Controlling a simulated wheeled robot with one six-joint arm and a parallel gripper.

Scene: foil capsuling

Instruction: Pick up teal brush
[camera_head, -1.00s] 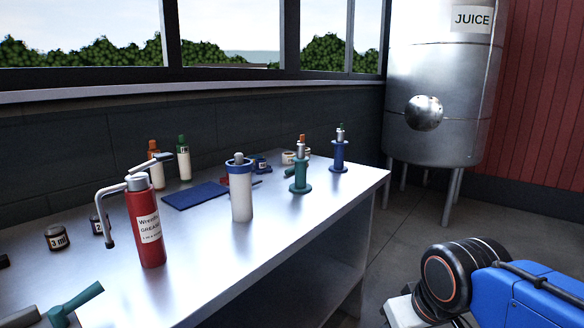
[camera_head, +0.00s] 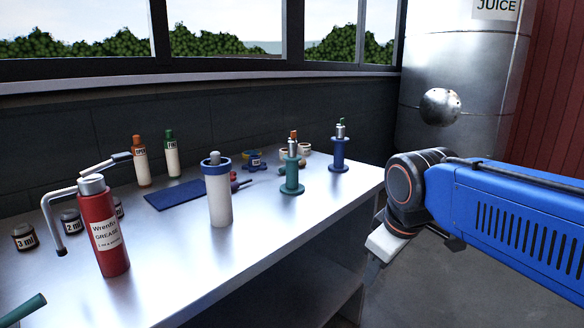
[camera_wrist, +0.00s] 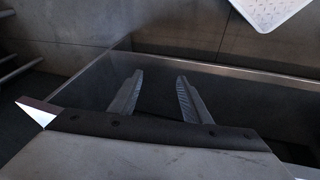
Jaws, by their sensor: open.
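A teal rod-like handle (camera_head: 22,312) lies on the metal table at the bottom left corner of the head view, partly cut off by the frame. It may be the teal brush, but no bristles show. My gripper (camera_wrist: 157,88) is open and empty in the wrist view, its two fingers apart over a dark area below an edge. In the head view my arm is at the right, off the table's right end and far from the teal handle. No brush shows in the wrist view.
The metal table (camera_head: 180,265) holds a red grease bottle (camera_head: 106,235), a white cylinder with a blue collar (camera_head: 219,200), a blue mat (camera_head: 186,194), and teal (camera_head: 292,178) and blue (camera_head: 339,155) stands. A steel tank (camera_head: 425,140) stands behind. A white perforated piece (camera_wrist: 264,10) shows in the wrist view.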

